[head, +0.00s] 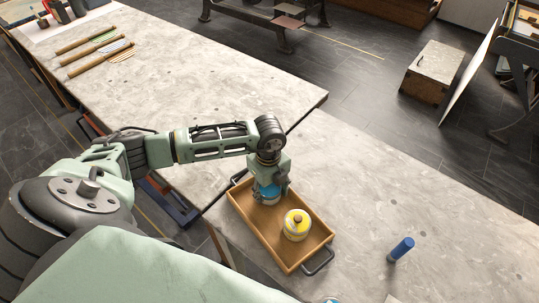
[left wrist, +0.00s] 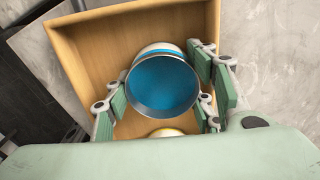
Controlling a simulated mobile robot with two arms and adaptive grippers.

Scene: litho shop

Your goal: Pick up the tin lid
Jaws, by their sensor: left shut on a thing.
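My left gripper (head: 268,186) is low over the left half of a wooden tray (head: 285,262), shut on a round blue metal-rimmed piece (left wrist: 163,86). In the left wrist view its finger pads press on both sides of that piece. A white and blue cylindrical edge (left wrist: 160,48) shows behind it. I cannot tell whether the piece is the loose tin lid or the top of a tin, nor whether it is lifted. In the head view the gripper mostly hides it. A yellow tin (head: 297,226) with a small dark knob stands in the tray beside it. My right gripper is not in view.
The tray has raised walls and dark end handles (head: 318,262). A blue cylinder (head: 401,249) stands to the right on the stone-topped table (head: 430,200). Several wooden-handled tools (head: 97,52) lie at the far left. The tabletop right of the tray is mostly free.

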